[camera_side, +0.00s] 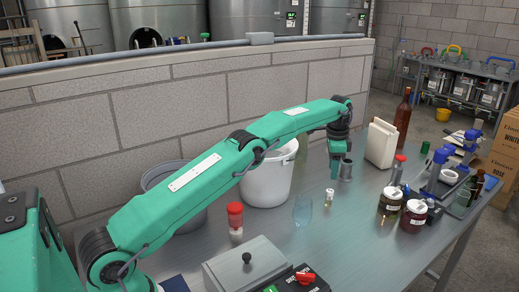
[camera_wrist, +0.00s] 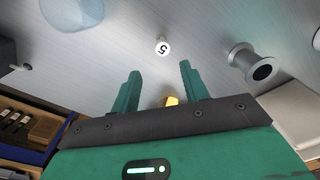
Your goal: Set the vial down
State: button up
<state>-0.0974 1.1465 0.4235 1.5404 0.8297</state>
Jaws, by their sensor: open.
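The vial (camera_side: 329,197) is small, with a pale cap, and stands upright on the metal table in the side view. In the wrist view its round white cap (camera_wrist: 162,46) shows a dark "5", seen from above; the cap hides most of its body. My gripper (camera_side: 335,174) is above and close to the vial in the side view. In the wrist view the green fingers of my gripper (camera_wrist: 158,72) are spread, with nothing held between them. The cap appears just past the fingertips, roughly in line with the gap.
A grey metal spool-like cup (camera_wrist: 252,65) stands right of the vial. A white bucket (camera_side: 268,183) is behind; dark jars (camera_side: 413,216) stand right. Table around the vial is bare.

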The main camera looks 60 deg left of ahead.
jog(key=s+d+r+n+t, duration=0.1)
jog(key=s+d+r+n, duration=0.1)
jog(key=s+r, duration=0.75)
jog(key=s+d+r+n+t, duration=0.2)
jog(key=s+r, duration=0.6)
jog(key=r, duration=0.2)
jog(key=s+d+f+n+t, duration=0.1)
jog(key=s+f, duration=0.3)
jog(key=s, duration=0.9)
jog(key=s+d+f+n+t, duration=0.1)
jog(key=s+f+n, duration=0.2)
jog(key=s, duration=1)
jog(key=shift+s+d+f, duration=0.25)
jog(key=shift+s+f, duration=0.05)
jog(key=shift+f, duration=0.1)
